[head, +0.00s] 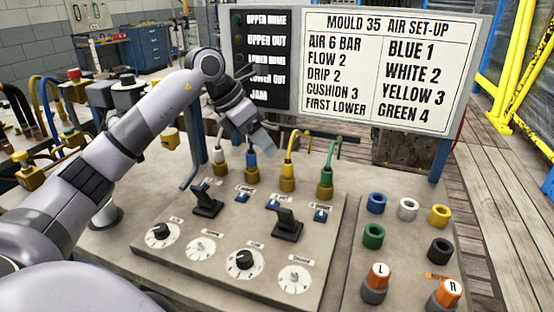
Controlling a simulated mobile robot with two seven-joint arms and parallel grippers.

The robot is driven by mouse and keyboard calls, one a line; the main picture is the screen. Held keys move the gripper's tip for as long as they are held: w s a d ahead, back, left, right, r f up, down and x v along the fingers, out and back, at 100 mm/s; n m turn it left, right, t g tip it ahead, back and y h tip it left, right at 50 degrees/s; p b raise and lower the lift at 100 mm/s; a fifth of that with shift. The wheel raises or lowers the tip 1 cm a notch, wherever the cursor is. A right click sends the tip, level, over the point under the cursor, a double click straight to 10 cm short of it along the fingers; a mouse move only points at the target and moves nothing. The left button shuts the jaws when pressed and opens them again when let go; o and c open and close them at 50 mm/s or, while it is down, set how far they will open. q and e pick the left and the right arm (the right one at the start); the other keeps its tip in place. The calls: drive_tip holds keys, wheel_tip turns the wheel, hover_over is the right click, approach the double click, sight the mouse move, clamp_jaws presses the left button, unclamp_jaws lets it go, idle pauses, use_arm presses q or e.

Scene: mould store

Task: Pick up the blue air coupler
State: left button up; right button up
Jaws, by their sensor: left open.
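The blue air coupler (251,160) stands upright on a brass fitting at the back of the grey panel (160,262). It is second from left in a row with a white coupler (219,157), a yellow coupler (287,168) and a green coupler (325,175). My left gripper (262,140) is open, pointing down just above and behind the blue coupler in the picture. It hides the upper part of that coupler and its hose. I cannot tell whether the fingers touch it. My right gripper is out of view.
Black levers (207,201), dials (160,234) and small blue knobs cover the panel front. Coloured rings (376,203) and two orange-topped L and R buttons (378,275) sit at the right. A MOULD 35 sign (385,65) stands behind. More hoses (45,120) are at the left.

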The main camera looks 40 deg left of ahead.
sight(251, 152)
use_arm(q)
drive_tip(key=shift+n+g+y, duration=0.3)
drive_tip(key=shift+y, duration=0.6)
drive_tip(key=a, duration=0.3)
drive_tip(key=s+a, duration=0.1)
drive_tip(key=shift+a+r, duration=0.25)
drive_tip(key=shift+a, duration=0.1)
drive_tip(key=x, duration=0.6)
drive_tip(key=shift+s+a+f, duration=0.1)
drive_tip(key=shift+f, duration=0.4)
drive_tip(key=shift+c, duration=0.3)
clamp_jaws()
